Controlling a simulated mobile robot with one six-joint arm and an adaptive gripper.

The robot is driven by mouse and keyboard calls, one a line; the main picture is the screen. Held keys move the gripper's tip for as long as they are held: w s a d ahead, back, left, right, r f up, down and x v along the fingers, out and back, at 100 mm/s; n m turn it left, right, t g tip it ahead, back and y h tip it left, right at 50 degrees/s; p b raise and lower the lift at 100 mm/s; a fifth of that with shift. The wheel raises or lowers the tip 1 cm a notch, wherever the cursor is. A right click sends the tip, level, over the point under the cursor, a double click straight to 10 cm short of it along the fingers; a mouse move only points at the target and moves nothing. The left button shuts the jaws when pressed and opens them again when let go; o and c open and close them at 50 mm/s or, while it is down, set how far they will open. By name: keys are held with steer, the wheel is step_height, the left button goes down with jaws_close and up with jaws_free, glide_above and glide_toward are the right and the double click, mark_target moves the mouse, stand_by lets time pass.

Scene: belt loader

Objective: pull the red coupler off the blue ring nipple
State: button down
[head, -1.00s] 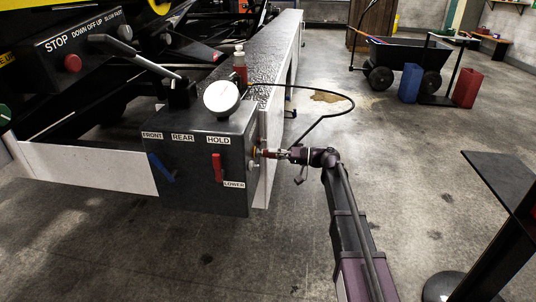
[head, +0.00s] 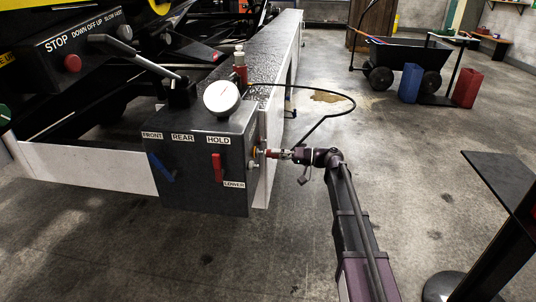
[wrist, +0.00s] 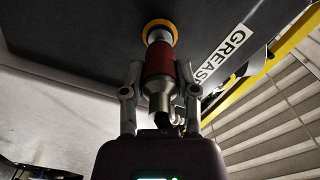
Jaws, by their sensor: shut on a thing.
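The red coupler (wrist: 158,62) is a red sleeve with silver metal at both ends, held between the two fingers of my gripper (wrist: 158,76). In the head view my gripper (head: 284,154) is at the right side of the grey control box, with the red coupler (head: 271,153) pointing at it. The coupler's far end lines up with an orange-yellow ring (wrist: 157,25) on the dark panel, beside a GREASE label. Silver metal shows between sleeve and ring; I cannot tell whether it is nipple or coupler. No blue ring is visible there.
The grey control box (head: 200,180) carries a gauge (head: 221,97) and levers. A black hose (head: 350,103) loops above my gripper. A yellow bar (wrist: 260,70) runs close on the right in the wrist view. A dark stand (head: 500,210) is at the right; floor between is clear.

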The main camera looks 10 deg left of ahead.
steer(key=shift+d, duration=1)
